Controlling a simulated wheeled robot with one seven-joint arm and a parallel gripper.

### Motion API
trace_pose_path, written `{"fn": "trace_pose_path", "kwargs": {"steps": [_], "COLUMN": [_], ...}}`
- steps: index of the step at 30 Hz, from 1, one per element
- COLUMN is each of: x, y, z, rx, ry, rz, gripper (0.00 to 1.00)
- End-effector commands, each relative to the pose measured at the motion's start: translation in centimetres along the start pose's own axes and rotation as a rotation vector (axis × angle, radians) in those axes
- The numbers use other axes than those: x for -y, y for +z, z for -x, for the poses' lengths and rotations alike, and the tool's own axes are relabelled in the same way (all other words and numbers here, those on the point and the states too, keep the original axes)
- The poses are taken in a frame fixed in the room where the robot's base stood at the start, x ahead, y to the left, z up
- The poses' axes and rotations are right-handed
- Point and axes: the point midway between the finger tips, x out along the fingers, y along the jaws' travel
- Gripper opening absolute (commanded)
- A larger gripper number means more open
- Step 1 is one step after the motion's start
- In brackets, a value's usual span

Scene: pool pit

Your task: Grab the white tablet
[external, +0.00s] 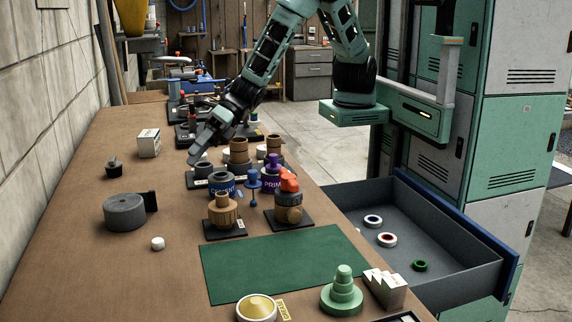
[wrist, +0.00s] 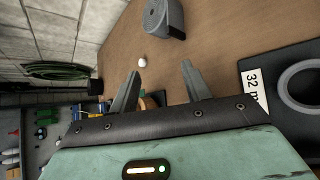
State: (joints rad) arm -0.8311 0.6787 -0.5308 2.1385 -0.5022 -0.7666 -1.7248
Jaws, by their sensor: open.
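The white tablet (external: 158,243) is a small round white piece on the brown bench, in front of and to the right of the grey roll in the external view. In the wrist view the tablet (wrist: 142,63) shows small and distant, beyond the fingertips. My gripper (external: 195,158) is above the bench, farther back than the tablet and well apart from it. In the wrist view my gripper (wrist: 160,84) has its two fingers spread, with nothing held between them.
The grey roll (external: 125,212) lies left of the tablet; a white box (external: 149,143) stands behind it. Pipe fittings on black stands (external: 223,218) and a green mat (external: 285,262) are to the right. An open drawer (external: 455,240) juts out at right. Bench around the tablet is clear.

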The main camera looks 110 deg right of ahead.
Motion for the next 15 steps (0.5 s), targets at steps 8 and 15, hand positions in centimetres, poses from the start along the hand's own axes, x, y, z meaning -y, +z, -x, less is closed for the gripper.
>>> {"fn": "trace_pose_path", "kwargs": {"steps": [8, 15], "x": [-0.8, -1.8], "y": [-2.3, -3.4], "z": [-4.3, -5.0], "rx": [-0.008, -0.008], "ry": [0.277, 0.379], "rz": [0.785, 1.019], "gripper": [0.48, 0.48]}}
